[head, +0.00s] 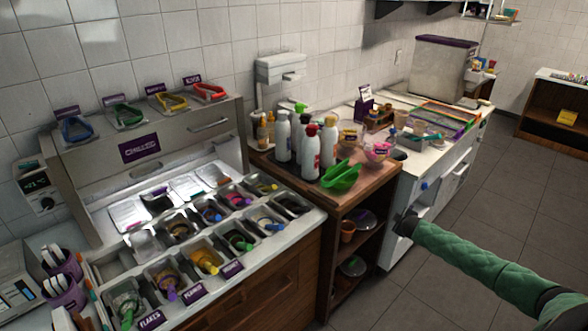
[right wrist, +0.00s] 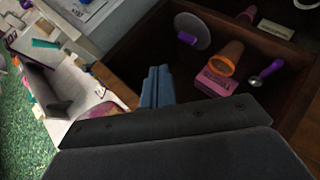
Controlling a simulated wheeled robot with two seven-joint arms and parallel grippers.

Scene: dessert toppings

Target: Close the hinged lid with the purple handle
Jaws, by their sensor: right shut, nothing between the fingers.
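The topping station stands at the left in the head view, with a large steel lid (head: 170,135) raised at its back. This lid bears a purple label (head: 140,148) and a grey bar handle (head: 208,125). I cannot make out a purple handle on it. Behind the open bins are several small pale panels (head: 186,188), one with a dark purple patch (head: 158,203). My left gripper is not in view.
Bottles (head: 308,140) and a green scoop (head: 341,177) stand on the wooden shelf unit (head: 345,200). Its shelves hold an orange cup (right wrist: 226,58) and a pink box (right wrist: 214,83). A purple-topped bin (head: 440,70) stands farther back. The floor at the right is clear.

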